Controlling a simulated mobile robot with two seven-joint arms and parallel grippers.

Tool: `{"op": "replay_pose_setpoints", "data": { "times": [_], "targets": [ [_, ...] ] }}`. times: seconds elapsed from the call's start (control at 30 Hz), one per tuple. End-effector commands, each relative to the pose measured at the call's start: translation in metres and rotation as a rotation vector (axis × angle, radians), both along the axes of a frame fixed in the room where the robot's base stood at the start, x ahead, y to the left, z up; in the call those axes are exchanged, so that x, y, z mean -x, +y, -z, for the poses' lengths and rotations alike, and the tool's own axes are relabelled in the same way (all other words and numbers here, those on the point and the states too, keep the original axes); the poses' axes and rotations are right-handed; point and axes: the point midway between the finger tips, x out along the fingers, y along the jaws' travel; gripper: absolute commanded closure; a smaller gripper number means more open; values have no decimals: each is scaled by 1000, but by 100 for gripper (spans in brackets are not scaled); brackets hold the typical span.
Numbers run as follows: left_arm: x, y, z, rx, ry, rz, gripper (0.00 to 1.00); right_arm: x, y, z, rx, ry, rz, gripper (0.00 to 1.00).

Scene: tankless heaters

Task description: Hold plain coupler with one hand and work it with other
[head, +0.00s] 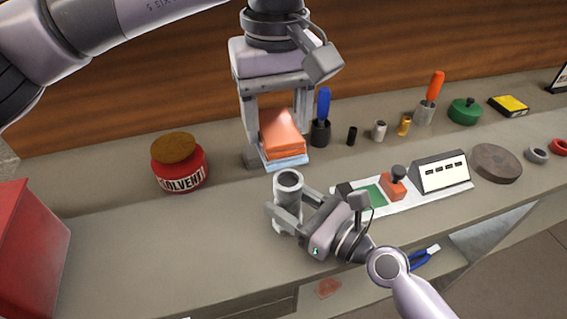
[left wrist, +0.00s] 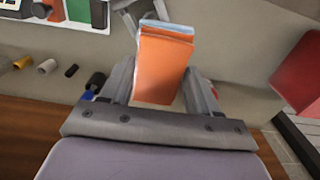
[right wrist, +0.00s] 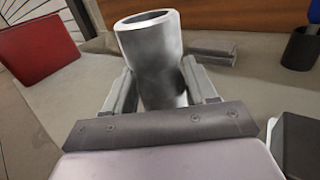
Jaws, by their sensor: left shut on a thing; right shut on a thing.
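The plain coupler (head: 289,192) is a grey, hollow tube standing upright near the front of the bench. My right gripper (head: 287,216) is shut around it; the right wrist view shows the coupler (right wrist: 152,58) between both fingers, its open end up. My left gripper (head: 277,145) is shut on an orange and light-blue folded pad (head: 282,132), behind the coupler and apart from it. The left wrist view shows the pad (left wrist: 164,62) between the fingers. I cannot tell whether the pad touches the bench.
A red solvent jar (head: 180,166) stands left of the pad. A blue-handled brush (head: 322,112) and small fittings stand behind. A red box (head: 30,250) is far left. The bench's front left is clear.

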Motion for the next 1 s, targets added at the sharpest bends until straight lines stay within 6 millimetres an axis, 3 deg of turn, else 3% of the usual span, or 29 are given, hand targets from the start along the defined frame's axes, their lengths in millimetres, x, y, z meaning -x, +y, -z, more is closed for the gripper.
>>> {"op": "replay_pose_setpoints", "data": {
  "times": [0.37, 1.0],
  "targets": [
    [0, 0, 14, 0, 1, -1, 68, 0, 0, 1, 1, 1, -1, 82],
    [0, 0, 75, -1, 1, -1, 68, 0, 0, 1, 1, 1, -1, 82]
  ]
}}
